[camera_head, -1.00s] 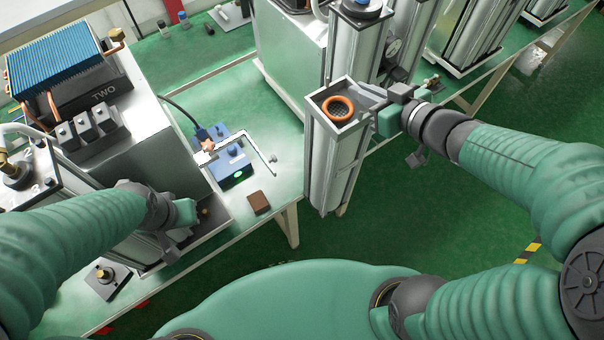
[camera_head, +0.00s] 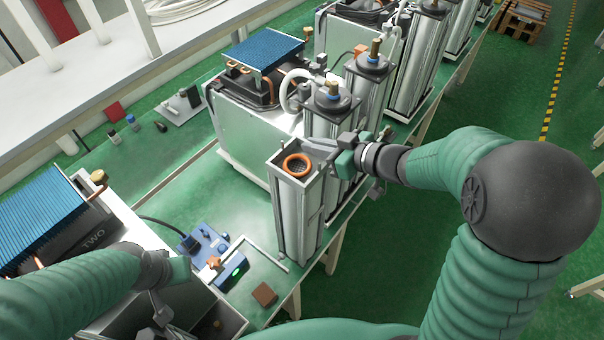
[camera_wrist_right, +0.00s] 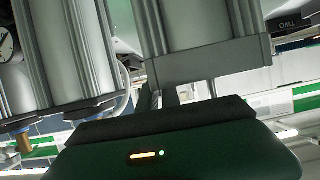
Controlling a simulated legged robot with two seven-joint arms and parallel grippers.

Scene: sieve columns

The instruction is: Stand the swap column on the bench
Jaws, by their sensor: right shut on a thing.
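The swap column (camera_head: 297,215) is a tall silver box-like column with an orange ring at its open top. My right gripper (camera_head: 330,153) is shut on its upper end and holds it upright. Its lower end shows over the bench's (camera_head: 190,200) front edge; I cannot tell whether it touches. In the right wrist view the column (camera_wrist_right: 205,58) stands close in front of the gripper (camera_wrist_right: 190,95). My left gripper (camera_head: 165,305) is at lower left, near the unit marked TWO, and its jaws are unclear.
Behind the held column stand other silver columns (camera_head: 372,90) and a white unit with a blue finned top (camera_head: 255,55). A blue device with a green light (camera_head: 232,272) and a brown block (camera_head: 264,294) lie on the bench to the left. Green floor lies to the right.

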